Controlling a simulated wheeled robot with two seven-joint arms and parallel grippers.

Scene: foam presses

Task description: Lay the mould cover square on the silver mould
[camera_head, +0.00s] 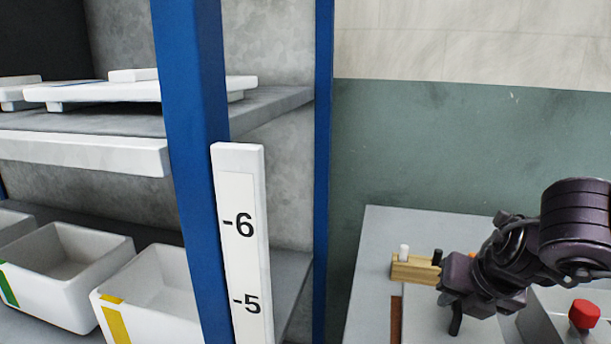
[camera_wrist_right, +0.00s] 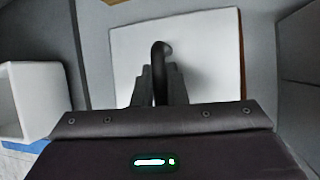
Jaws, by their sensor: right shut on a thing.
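In the head view my right gripper (camera_head: 457,312) is at the lower right, low over a grey worktop, and its fingertips are hard to make out. In the right wrist view the same gripper (camera_wrist_right: 160,88) is shut on a dark curved handle (camera_wrist_right: 161,52). A pale flat slab (camera_wrist_right: 205,50), which looks like the mould cover, lies below the handle. I cannot tell whether the slab touches what is under it. A thin brown edge shows along its right side. I cannot clearly make out the silver mould. My left gripper is in neither view.
A wooden block (camera_head: 412,270) with a white and a black peg stands on the grey worktop (camera_head: 385,232) beside my right arm. A red button (camera_head: 584,313) is at the far right. A blue-posted rack (camera_head: 190,75) with white bins (camera_head: 70,262) and a marked strip (camera_head: 240,200) fills the left.

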